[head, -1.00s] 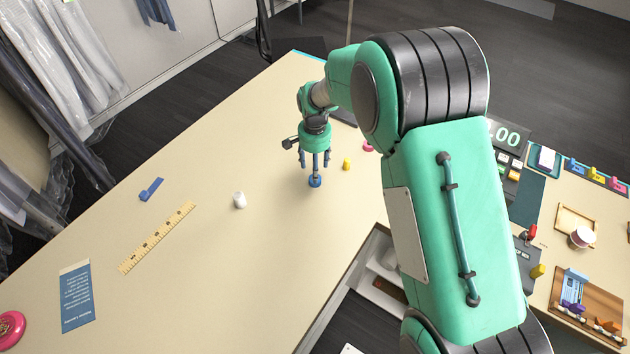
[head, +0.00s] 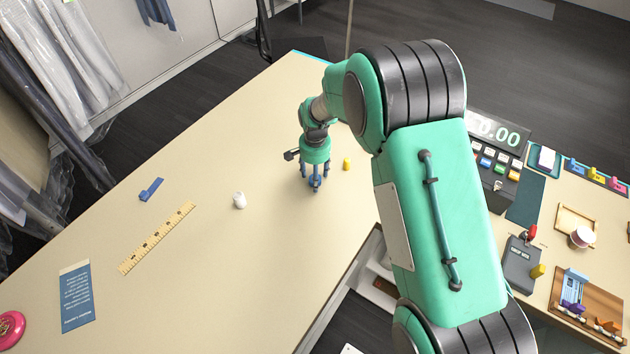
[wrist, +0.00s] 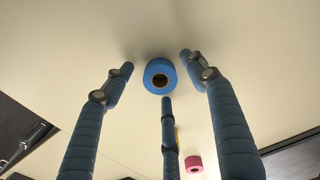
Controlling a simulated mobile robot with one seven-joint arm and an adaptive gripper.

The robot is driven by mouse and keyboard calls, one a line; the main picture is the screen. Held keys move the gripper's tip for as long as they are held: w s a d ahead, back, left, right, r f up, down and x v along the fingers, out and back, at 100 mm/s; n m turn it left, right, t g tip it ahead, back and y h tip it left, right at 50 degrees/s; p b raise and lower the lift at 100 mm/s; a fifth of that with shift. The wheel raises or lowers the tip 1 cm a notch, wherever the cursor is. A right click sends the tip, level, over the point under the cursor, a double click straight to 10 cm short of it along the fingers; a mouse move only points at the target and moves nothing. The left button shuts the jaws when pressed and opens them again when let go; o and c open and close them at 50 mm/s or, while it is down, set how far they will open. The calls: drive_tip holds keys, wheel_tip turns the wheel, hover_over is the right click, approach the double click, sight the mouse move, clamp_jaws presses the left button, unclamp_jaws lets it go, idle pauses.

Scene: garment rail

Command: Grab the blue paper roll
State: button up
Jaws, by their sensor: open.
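The blue paper roll (wrist: 160,75) stands on the counter with its round core facing the wrist camera. In the wrist view it sits between the spread fingertips of my gripper (wrist: 160,80), one finger at its left, one at its right and one below it in the picture. In the head view my gripper (head: 315,185) is low over the counter, and its fingers mostly hide the roll. The fingers are open, with nothing held between them. I cannot tell whether any fingertip touches the roll.
A yellow roll (head: 347,164) stands just right of my gripper. A pink roll (wrist: 194,164) shows in the wrist view. A white roll (head: 239,200), a ruler (head: 157,237) and a blue stapler-like item (head: 151,189) lie to the left on the clear counter (head: 215,280).

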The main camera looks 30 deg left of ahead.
idle(0.4)
drive_tip(key=c, duration=1.1)
drive_tip(key=shift+r, duration=0.1)
drive_tip(key=shift+r, duration=0.75)
wheel_tip(320, 180, up, 2)
drive_tip(key=shift+r, duration=0.1)
drive_tip(key=s+d, duration=0.3)
drive_tip(key=d, duration=0.1)
drive_tip(key=s+d, duration=0.3)
drive_tip(key=s, duration=0.1)
drive_tip(key=s+d+r, duration=0.1)
drive_tip(key=s+d, duration=0.3)
drive_tip(key=shift+d+r, duration=0.1)
drive_tip(key=shift+d, duration=0.25)
